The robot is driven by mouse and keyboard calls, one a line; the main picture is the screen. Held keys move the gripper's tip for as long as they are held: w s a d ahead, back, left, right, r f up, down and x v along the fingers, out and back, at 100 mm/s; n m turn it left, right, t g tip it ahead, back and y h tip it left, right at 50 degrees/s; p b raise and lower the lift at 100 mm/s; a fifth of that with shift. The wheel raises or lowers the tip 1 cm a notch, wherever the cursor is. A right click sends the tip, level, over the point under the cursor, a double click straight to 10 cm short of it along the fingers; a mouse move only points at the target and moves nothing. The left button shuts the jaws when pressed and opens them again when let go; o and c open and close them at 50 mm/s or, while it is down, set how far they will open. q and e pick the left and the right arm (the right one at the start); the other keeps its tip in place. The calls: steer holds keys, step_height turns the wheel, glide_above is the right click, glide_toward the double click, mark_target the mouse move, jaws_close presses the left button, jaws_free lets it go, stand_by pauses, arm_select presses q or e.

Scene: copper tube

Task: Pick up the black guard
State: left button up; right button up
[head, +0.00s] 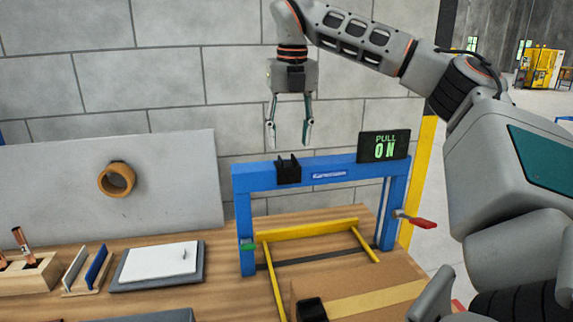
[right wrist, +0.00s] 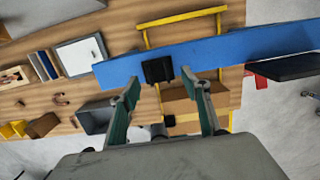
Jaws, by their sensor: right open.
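The black guard (head: 288,171) is a small black bracket with upright prongs on the top beam of the blue frame (head: 340,172), left of its middle. It also shows in the right wrist view (right wrist: 157,70), between the fingertips in the picture. My right gripper (head: 289,138) points down above the guard, open and empty, with a visible gap between its fingertips and the guard. Its two fingers also show in the right wrist view (right wrist: 160,75). My left gripper is in neither view.
A black "PULL ON" sign (head: 384,146) stands on the beam's right end. A red handle (head: 416,220) sticks out at the right. A yellow bar (head: 310,229) lies under the beam. A white pad (head: 159,262) and a rack (head: 88,270) are on the left.

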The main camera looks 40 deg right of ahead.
mark_target(287, 157)
step_height(287, 157, down, 4)
steer(key=shift+w+a+f, duration=0.15)
steer(key=shift+f, duration=0.05)
steer(key=c, duration=1.2)
steer(key=shift+r, duration=0.15)
